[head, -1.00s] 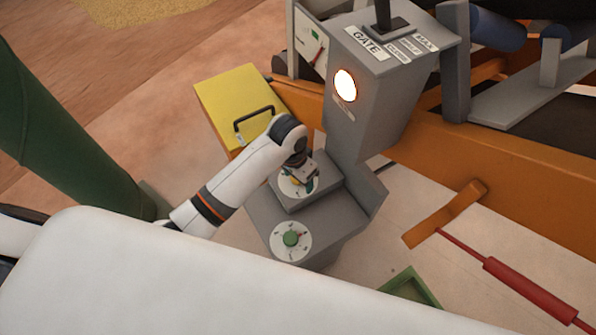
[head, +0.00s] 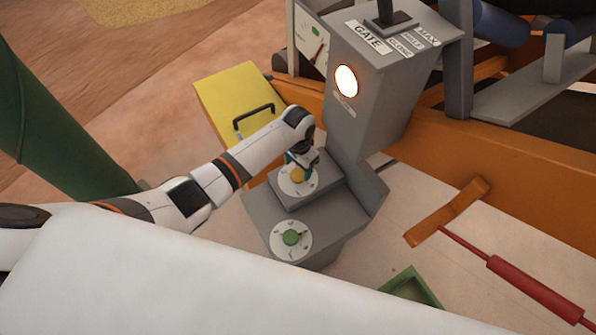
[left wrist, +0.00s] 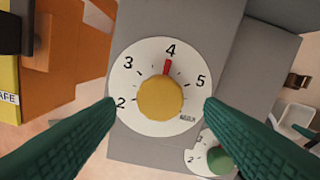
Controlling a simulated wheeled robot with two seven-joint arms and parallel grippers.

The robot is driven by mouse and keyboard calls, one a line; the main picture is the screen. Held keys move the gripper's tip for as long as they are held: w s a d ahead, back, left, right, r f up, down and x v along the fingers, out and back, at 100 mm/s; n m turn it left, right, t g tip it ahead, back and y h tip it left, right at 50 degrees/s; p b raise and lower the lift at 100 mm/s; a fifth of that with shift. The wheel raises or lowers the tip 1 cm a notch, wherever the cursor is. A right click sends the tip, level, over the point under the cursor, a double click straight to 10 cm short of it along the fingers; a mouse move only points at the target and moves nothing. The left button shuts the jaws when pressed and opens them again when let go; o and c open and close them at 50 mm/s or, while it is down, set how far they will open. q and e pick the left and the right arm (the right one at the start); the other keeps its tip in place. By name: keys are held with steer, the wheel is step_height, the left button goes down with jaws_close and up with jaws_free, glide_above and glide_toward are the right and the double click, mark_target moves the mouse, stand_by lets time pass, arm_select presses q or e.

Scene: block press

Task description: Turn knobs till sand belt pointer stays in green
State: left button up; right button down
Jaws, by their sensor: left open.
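The yellow knob (head: 298,175) sits on a white dial on the upper step of the grey console. In the left wrist view the yellow knob (left wrist: 160,98) has its red mark at 4. The green knob (head: 291,238) is on the lower step; it partly shows in the left wrist view (left wrist: 220,160). The gauge (head: 308,45) has a green patch near its top and a red pointer lying below that patch, partly hidden by the grey housing. My left gripper (head: 301,160) is open above the yellow knob, its green fingers (left wrist: 160,104) spread either side, apart from it.
The grey GATE housing (head: 368,95) with a lit round lamp (head: 346,81) rises close behind the dials. A yellow box (head: 240,95) with a black handle stands to the left. A green tray (head: 412,288) and a red rod (head: 530,288) lie to the right.

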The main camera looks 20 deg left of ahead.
mark_target(298, 174)
arm_select(q)
steer(key=shift+f, duration=1.6)
steer(key=c, duration=1)
steer(key=shift+m, duration=0.3)
